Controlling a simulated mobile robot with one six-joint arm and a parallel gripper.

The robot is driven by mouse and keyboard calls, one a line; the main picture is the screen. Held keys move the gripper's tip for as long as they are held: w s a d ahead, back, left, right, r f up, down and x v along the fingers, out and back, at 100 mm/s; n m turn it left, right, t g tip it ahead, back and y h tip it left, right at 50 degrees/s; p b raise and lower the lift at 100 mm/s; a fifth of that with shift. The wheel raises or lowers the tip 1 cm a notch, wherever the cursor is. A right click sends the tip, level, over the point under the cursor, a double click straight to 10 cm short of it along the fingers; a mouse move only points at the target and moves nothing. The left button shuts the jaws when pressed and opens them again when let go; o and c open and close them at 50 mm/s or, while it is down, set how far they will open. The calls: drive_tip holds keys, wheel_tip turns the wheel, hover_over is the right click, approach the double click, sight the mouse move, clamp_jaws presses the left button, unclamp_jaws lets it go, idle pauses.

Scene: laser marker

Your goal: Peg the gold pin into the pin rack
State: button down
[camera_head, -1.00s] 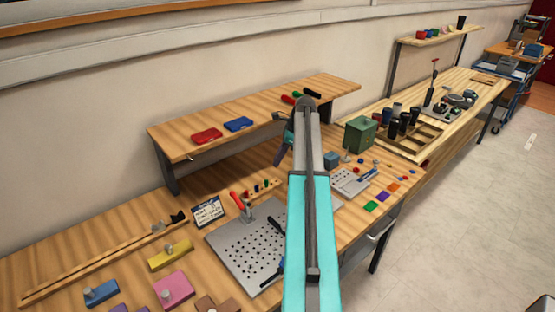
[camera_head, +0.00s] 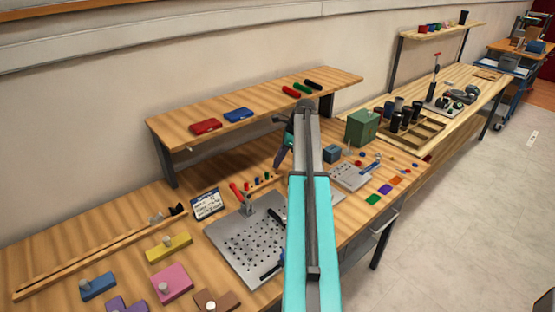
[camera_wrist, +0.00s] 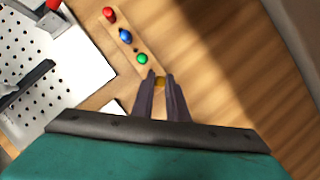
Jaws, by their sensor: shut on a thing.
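My gripper (camera_wrist: 161,84) is shut on the gold pin (camera_wrist: 160,81), which shows only as a small gold top between the fingertips. The pin rack (camera_wrist: 116,24) is a narrow wooden strip with a red, a blue and a green pin standing in a row. The fingertips are at the strip's end beyond the green pin (camera_wrist: 142,58). I cannot tell whether the gold pin is above the rack or in it. In the head view my gripper (camera_head: 280,161) is just right of the row of pins, below the raised shelf.
A perforated metal plate (camera_head: 240,250) with a red-handled clamp (camera_head: 238,192) lies in front of the rack. A small sign (camera_head: 207,204) stands to the left. The raised shelf (camera_head: 180,138) is behind, and a green box (camera_head: 361,127) is to the right. Bare wood lies right of the rack.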

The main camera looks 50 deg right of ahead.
drive_tip(key=shift+f, duration=0.8)
drive_tip(key=shift+f, duration=0.55)
idle(0.7)
drive_tip(key=c, duration=1.7)
unclamp_jaws()
drive_tip(key=shift+o, duration=0.2)
drive_tip(key=b+v, duration=0.3)
drive_tip(key=v, duration=1)
drive_tip(key=shift+s+r, duration=0.15)
drive_tip(key=shift+r, duration=0.15)
drive_tip(key=shift+d, duration=0.1)
